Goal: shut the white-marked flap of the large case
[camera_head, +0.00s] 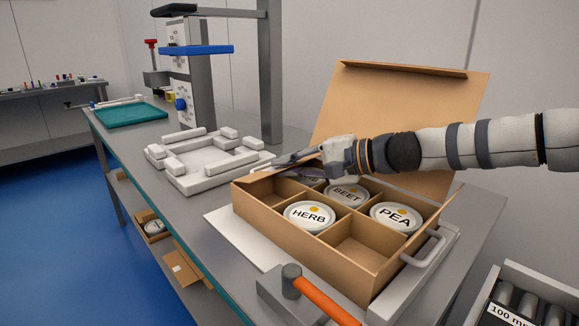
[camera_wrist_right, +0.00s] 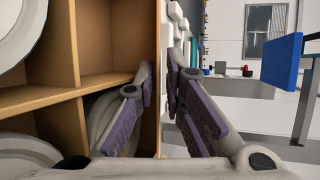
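The large case (camera_head: 315,250) is an open brown box with dividers. Its big lid (camera_head: 400,110) stands up at the back, leaning away. A short brown flap or wall edge (camera_head: 258,178) rises at the case's left end; I see no white mark on it. My right gripper (camera_head: 282,161) reaches in from the right over the case to that end. In the right wrist view the gripper (camera_wrist_right: 160,72) has its fingers apart, one over the compartments and one outside the case wall (camera_wrist_right: 158,40). I cannot tell whether either finger touches it. My left gripper is not in view.
Tubs marked HERB (camera_head: 309,216), BEET (camera_head: 346,194) and PEA (camera_head: 396,217) sit in the case; another is partly hidden. A white frame (camera_head: 208,160) stands left of the case. An orange-handled hammer (camera_head: 322,300) lies in front. A grey handle (camera_head: 425,248) is at right.

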